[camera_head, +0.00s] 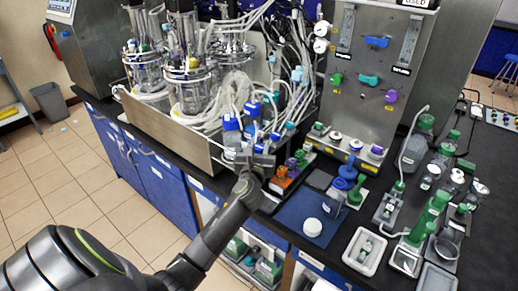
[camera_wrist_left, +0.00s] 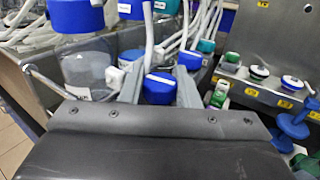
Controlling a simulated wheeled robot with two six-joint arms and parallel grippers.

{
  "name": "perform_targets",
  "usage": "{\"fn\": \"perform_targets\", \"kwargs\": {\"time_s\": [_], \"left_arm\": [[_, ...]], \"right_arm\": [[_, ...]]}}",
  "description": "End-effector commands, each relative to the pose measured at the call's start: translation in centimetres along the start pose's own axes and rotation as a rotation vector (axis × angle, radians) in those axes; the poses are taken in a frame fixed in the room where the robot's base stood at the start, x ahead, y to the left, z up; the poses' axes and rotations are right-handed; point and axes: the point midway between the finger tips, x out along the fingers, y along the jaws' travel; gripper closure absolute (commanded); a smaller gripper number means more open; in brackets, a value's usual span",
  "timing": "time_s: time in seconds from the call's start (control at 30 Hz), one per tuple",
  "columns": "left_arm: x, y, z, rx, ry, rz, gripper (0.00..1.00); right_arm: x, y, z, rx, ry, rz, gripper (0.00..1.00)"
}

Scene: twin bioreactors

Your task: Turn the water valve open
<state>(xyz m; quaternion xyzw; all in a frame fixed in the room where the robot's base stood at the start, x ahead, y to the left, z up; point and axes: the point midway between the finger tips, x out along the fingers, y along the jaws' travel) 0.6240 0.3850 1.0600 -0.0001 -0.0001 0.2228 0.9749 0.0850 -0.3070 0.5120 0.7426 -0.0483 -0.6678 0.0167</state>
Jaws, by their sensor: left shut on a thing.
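My left gripper (camera_head: 250,160) is in front of the tubing cluster, at the right end of the steel tray. In the left wrist view its two fingers (camera_wrist_left: 159,87) stand on either side of a blue-capped piece (camera_wrist_left: 158,80) with a pale band, and are shut on it. A white tube rises just behind this piece. I cannot tell whether it is the water valve. The steel panel (camera_head: 375,60) carries green, blue and purple knobs, including a blue one (camera_head: 369,79); more knobs line its foot. My right gripper is not in view.
Glass vessels (camera_head: 190,90) and tangled white tubing crowd the steel tray. Blue-capped bottles (camera_wrist_left: 85,65) stand close to the left finger. A blue mat (camera_head: 290,218) with a white round lid (camera_head: 312,227) lies on the black bench. Green-capped glassware fills the right side.

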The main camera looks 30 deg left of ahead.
Motion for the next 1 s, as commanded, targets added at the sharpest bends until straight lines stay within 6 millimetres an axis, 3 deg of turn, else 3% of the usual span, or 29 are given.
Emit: {"fn": "perform_targets", "kwargs": {"time_s": [1.0], "left_arm": [[0.1,-0.2,-0.2,0.001,-0.001,0.944,0.94]], "right_arm": [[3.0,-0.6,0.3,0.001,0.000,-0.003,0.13]]}}
